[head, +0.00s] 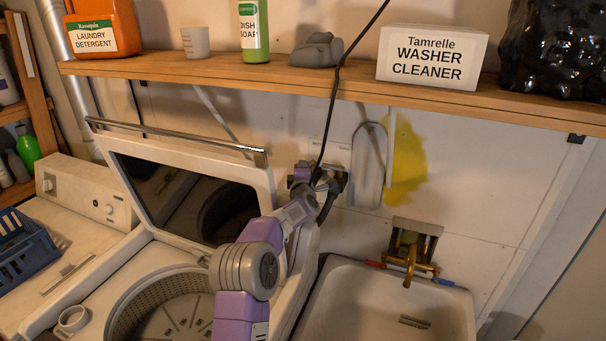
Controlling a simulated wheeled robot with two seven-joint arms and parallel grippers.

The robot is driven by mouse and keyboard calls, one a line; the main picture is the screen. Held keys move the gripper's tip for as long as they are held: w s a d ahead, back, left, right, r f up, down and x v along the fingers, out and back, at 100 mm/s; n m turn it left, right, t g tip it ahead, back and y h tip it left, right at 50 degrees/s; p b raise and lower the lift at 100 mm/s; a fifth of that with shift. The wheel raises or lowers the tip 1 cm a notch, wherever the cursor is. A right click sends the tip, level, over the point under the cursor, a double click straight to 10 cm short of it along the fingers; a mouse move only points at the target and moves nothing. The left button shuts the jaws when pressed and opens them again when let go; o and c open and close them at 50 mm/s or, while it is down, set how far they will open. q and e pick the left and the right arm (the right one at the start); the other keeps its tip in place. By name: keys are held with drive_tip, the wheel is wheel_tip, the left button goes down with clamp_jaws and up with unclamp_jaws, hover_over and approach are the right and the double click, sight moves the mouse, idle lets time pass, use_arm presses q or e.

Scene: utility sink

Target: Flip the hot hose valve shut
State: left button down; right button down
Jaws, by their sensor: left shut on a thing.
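My left gripper (322,183) is at the wall behind the washer, at the small recessed hose box (342,180). It is shut on a small part there, which looks like the hose valve. The fingers and wrist cover most of that part, so its handle angle and any hot marking cannot be made out. A black line (335,95) runs down from above the shelf to the box area. A grey hose (369,160) loops on the wall just right of the box. My right gripper is not in view.
The washer's open lid (262,180) stands close to the left of my arm. A utility sink (345,300) with a brass faucet (410,255) is to the right. A wooden shelf (290,75) with bottles and a washer cleaner box (432,57) overhangs the wall.

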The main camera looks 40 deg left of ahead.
use_arm(q)
drive_tip(key=c, duration=1.2)
unclamp_jaws()
drive_tip(key=b+v, duration=0.2)
drive_tip(key=v, duration=0.5)
drive_tip(key=shift+s+d, duration=0.2)
drive_tip(key=shift+s, duration=0.05)
drive_tip(key=shift+w, duration=0.1)
